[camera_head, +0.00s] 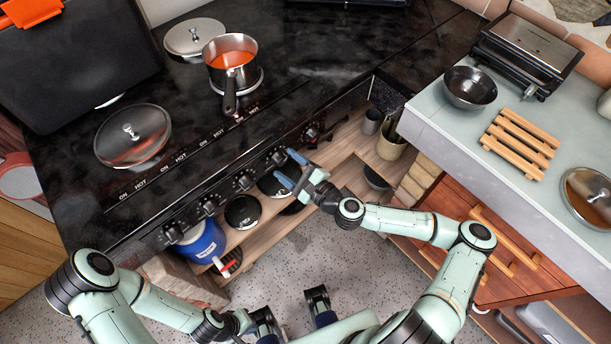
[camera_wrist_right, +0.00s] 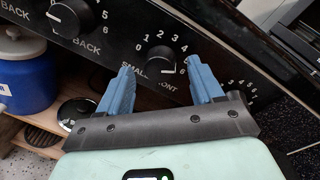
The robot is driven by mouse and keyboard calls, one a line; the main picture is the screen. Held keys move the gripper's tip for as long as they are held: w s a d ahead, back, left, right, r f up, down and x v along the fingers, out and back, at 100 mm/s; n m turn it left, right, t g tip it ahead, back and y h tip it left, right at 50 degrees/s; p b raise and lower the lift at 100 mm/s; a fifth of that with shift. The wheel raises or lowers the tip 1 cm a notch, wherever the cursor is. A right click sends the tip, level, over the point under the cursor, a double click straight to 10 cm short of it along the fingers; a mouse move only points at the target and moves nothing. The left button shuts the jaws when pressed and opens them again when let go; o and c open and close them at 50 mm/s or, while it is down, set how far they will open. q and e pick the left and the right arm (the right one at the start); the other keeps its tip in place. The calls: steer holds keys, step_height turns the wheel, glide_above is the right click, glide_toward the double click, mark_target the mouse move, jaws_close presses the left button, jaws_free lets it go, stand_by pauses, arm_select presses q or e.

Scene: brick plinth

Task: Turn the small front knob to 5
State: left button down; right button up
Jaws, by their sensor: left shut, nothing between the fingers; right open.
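The small front knob (camera_wrist_right: 160,58) is a dark round knob on the black stove panel, labelled "SMALL FRONT" with numbers around it. In the wrist view a pale mark shows at its lower right edge; I cannot tell exactly which number it points at. In the head view the knob (camera_head: 278,157) is on the stove's front edge. My right gripper (camera_head: 287,167) is open in front of it. In the wrist view its blue fingers (camera_wrist_right: 158,82) are apart, below left and right of the knob, not closed on it. My left gripper (camera_head: 265,322) is low, far from the stove, shut and empty.
Other knobs (camera_head: 243,181) line the panel on both sides. A pot of orange soup (camera_head: 230,62) and a lidded pan (camera_head: 132,136) are on the stove. A blue container (camera_head: 203,243) stands on the shelf below. The counter (camera_head: 455,135) is at the right.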

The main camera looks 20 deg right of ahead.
arm_select(q)
steer(key=r+p, duration=0.2)
steer(key=w+r+p, duration=0.1)
steer(key=r+p, duration=0.1)
steer(key=shift+w, duration=0.2)
arm_select(e)
steer(key=v, duration=1.2)
steer(key=shift+s, duration=0.25)
